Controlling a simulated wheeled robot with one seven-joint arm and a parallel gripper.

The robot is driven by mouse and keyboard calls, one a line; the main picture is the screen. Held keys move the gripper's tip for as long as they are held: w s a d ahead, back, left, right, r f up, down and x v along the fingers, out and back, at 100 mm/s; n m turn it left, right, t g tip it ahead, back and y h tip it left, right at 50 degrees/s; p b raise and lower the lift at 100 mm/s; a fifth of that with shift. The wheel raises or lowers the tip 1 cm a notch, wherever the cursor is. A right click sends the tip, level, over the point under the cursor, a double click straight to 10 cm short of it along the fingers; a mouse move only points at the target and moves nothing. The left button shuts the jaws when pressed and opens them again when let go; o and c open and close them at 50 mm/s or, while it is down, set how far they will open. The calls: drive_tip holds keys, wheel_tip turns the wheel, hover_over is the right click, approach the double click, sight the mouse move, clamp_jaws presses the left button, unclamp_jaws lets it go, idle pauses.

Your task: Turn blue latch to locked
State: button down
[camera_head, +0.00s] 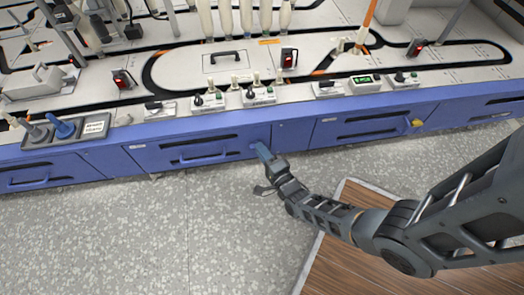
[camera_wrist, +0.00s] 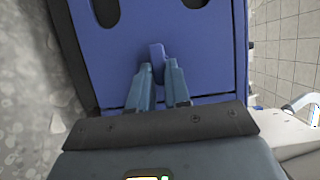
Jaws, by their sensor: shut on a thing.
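The blue latch (camera_wrist: 157,56) is a small blue tab on the blue front panel, seen in the wrist view between my fingertips. My gripper (camera_wrist: 158,68) is shut on it, with one finger on each side. In the head view my gripper (camera_head: 262,152) reaches the blue cabinet front from below, near the right end of a drawer. There the fingers and the wrist hide most of the latch. Whether the latch stands at locked cannot be told.
The blue drawer (camera_head: 190,152) with a bar handle is left of my gripper. Another drawer (camera_head: 365,128) with a yellow latch (camera_head: 417,123) is to the right. Switch boxes line the white worktop (camera_head: 215,85) above. The speckled floor (camera_head: 150,240) is clear; a wooden platform (camera_head: 340,270) lies at the right.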

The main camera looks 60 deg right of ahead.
drive_tip(key=shift+s, duration=0.1)
idle(0.3)
drive_tip(key=c, duration=1.1)
unclamp_jaws()
drive_tip(key=shift+p+v, duration=1.05)
drive_tip(key=shift+v, duration=2.8)
